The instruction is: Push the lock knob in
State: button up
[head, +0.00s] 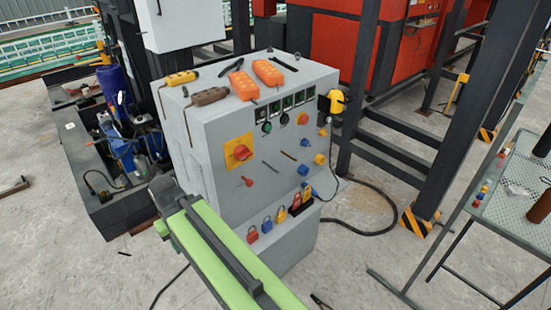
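A grey control cabinet (265,195) stands in the middle of the head view, its sloping front covered with controls. A red rotary knob on a yellow square plate (239,152) is at the left of this front. A small red knob (247,181) sits below it. Blue knobs (303,170) and yellow knobs (320,159) are at the right. I cannot tell which is the lock knob or whether any is pushed in. My green and dark arm crosses the lower front, its far end left of the cabinet and apart from these knobs. No gripper fingers show.
Coloured padlocks (281,215) sit along a lower ledge. Orange pendants (268,73) and tools lie on top. A yellow device (333,102) hangs at the right side, near dark steel posts (357,90). A cable (372,233) and a mesh table (510,200) are at right.

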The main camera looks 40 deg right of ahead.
aim_at(249, 183)
jog(key=u, duration=0.05)
jog(key=k, duration=0.5)
jog(key=z, duration=1.1)
jog(key=k, duration=1.05)
jog(key=u, duration=1.05)
jog(key=i, duration=1)
jog(key=u, duration=0.05)
